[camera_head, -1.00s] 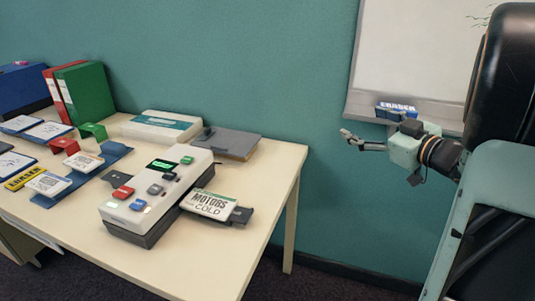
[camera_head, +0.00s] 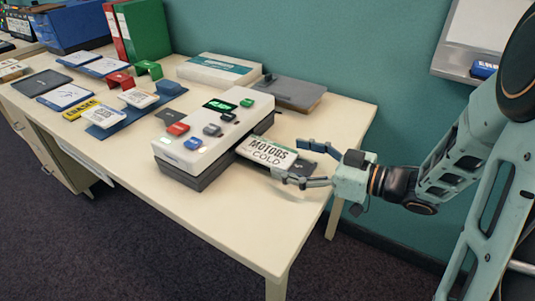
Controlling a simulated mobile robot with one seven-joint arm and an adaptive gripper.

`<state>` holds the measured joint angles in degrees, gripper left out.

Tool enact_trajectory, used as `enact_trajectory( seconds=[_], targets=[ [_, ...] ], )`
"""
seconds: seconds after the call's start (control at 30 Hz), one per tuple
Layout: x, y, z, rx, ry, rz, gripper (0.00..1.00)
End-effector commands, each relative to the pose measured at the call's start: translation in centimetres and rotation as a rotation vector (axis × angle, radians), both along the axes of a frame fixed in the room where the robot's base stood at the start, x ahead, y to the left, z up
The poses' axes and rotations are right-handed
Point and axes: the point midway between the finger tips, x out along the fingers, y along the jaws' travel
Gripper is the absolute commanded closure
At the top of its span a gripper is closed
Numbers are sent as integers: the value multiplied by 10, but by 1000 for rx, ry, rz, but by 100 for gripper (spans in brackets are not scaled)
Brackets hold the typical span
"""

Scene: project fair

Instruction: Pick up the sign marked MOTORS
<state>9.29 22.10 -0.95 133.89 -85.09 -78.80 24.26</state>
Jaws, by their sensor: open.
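The sign marked MOTORS (camera_head: 266,152) is a small white plate with a green top edge, and a second line on it reads COLD. It lies tilted on a dark tray (camera_head: 301,168) that sticks out from the right side of a white button console (camera_head: 207,141). My gripper (camera_head: 314,163) is at the right end of the sign, pointing left. Its two fingers are apart, one on the far side and one on the near side of the sign's right end. Whether they touch it I cannot tell.
A grey clipboard-like slab (camera_head: 292,92) and a white box (camera_head: 222,72) lie behind the console. Blue holders with other cards (camera_head: 139,98) and green and red binders (camera_head: 143,27) stand to the left. The table's front right (camera_head: 262,228) is clear.

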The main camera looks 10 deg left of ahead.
Motion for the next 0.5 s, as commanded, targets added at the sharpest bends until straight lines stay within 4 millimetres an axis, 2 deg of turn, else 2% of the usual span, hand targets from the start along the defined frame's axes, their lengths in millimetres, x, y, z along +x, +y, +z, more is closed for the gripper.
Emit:
enact_trajectory(
  seconds=[0.23,0.5],
  targets=[
    [14,34,-8,0,-3,4,23],
    [18,43,-7,0,0,0,23]
  ],
)
